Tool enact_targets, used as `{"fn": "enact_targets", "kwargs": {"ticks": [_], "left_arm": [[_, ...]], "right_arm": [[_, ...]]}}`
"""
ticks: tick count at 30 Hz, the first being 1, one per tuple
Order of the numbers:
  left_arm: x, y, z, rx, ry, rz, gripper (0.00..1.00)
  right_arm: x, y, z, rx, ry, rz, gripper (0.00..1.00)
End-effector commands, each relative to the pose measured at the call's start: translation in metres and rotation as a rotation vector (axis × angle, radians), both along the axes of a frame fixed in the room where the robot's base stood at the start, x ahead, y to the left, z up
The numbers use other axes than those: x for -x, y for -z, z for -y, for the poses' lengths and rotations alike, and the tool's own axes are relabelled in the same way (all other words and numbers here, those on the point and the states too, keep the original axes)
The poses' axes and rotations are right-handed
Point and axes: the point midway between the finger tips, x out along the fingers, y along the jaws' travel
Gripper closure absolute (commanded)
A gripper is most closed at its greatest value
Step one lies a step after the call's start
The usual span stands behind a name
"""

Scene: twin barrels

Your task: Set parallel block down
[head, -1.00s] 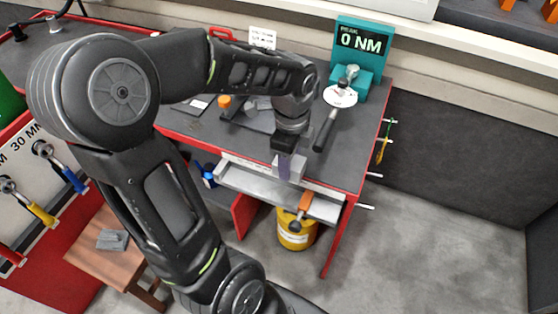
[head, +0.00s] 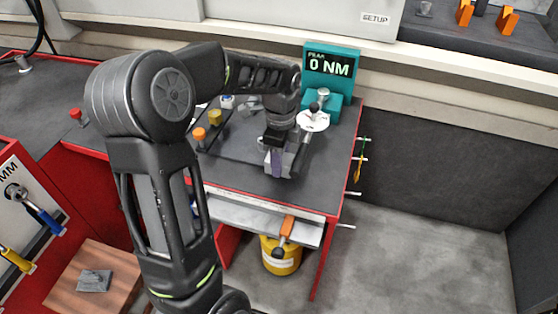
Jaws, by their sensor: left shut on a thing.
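My left gripper (head: 275,150) points down over the grey top of the red-edged workbench (head: 245,145), near its front right part. It is shut on a pale block with a purplish-grey face (head: 277,164), taken to be the parallel block. The jaws hide the block's upper part. I cannot tell whether its lower end touches the bench top. My right gripper is not in view.
A teal gauge reading 0 NM (head: 331,67) stands behind, with a white disc (head: 313,121) close to my gripper. Orange (head: 199,134) and yellow (head: 215,117) knobs are left. A wooden stool (head: 68,290) holds a grey block (head: 95,281).

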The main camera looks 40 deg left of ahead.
Motion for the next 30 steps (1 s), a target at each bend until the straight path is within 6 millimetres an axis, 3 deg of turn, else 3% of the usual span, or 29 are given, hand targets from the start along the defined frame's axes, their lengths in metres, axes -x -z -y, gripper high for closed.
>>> {"fn": "enact_targets", "kwargs": {"ticks": [9,14,27,28,30], "left_arm": [[-0.033,0.0,-0.011,0.0,0.0,0.003,1.0],[-0.032,0.012,-0.011,0.0,-0.001,0.003,1.0],[-0.032,0.016,-0.011,-0.001,0.0,0.005,1.0],[-0.031,0.019,-0.011,0.001,-0.001,0.0,0.54],[-0.031,0.018,-0.011,0.001,-0.001,0.0,0.48]], "right_arm": [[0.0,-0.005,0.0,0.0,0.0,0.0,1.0],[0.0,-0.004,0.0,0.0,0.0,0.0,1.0],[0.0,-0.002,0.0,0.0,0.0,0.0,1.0],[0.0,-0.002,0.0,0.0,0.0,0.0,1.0],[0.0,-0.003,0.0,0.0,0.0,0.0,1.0]]}}
